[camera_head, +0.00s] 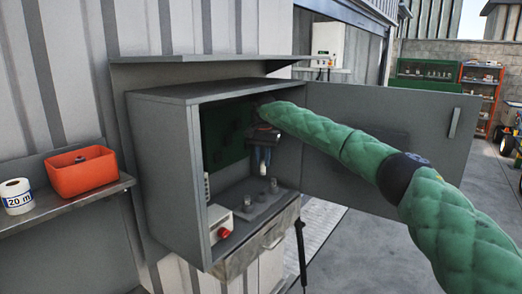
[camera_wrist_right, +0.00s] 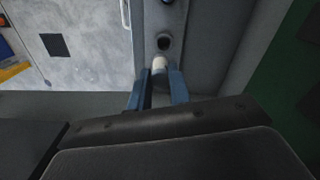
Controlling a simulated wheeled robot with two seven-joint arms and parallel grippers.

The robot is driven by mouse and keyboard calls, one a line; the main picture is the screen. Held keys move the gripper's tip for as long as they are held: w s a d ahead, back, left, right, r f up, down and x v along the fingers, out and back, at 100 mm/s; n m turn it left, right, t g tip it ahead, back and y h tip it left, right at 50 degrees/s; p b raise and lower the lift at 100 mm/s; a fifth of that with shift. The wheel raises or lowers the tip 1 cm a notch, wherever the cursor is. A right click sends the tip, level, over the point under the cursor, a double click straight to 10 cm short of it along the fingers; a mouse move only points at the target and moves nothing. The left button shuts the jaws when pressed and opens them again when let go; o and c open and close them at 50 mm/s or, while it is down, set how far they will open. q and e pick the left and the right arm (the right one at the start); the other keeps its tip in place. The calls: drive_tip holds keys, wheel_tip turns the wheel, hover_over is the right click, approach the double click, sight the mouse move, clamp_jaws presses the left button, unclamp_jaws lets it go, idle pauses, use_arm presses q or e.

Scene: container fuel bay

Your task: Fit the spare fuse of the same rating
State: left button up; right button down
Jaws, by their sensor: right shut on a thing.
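My right gripper (camera_head: 263,160) reaches into the open grey cabinet (camera_head: 160,165), fingers pointing down. Its blue fingers (camera_wrist_right: 157,88) are shut on a small fuse, whose pale end (camera_wrist_right: 159,63) shows between the tips in the wrist view. Its rating cannot be read. Below it in the head view is a grey fuse base (camera_head: 258,208) with several upright round posts. In the wrist view a dark round socket (camera_wrist_right: 163,42) lies just beyond the fuse end; I cannot tell whether they touch. My left gripper is not in view.
The cabinet door (camera_head: 385,125) stands open on the right. A pale box with a red button (camera_head: 222,232) sits at the cabinet's front left. An orange bin (camera_head: 75,180) and a roll marked "20 m" (camera_head: 17,196) stand on the left shelf.

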sight(261, 173)
drive_tip(key=shift+w+a+r, duration=0.3)
drive_tip(key=shift+r, duration=0.35)
drive_tip(key=shift+w+f, duration=0.1)
drive_tip(key=shift+f, duration=0.25)
drive_tip(key=shift+f+b, duration=0.45)
drive_tip(key=shift+f, duration=0.45)
drive_tip(key=shift+f+b, duration=0.35)
drive_tip(key=shift+f, duration=1)
drive_tip(key=shift+f+b, duration=0.3)
drive_tip(key=shift+f, duration=0.95)
use_arm(q)
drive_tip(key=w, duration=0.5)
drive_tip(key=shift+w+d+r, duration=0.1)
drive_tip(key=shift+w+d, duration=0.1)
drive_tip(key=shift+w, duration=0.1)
drive_tip(key=shift+b, duration=0.4)
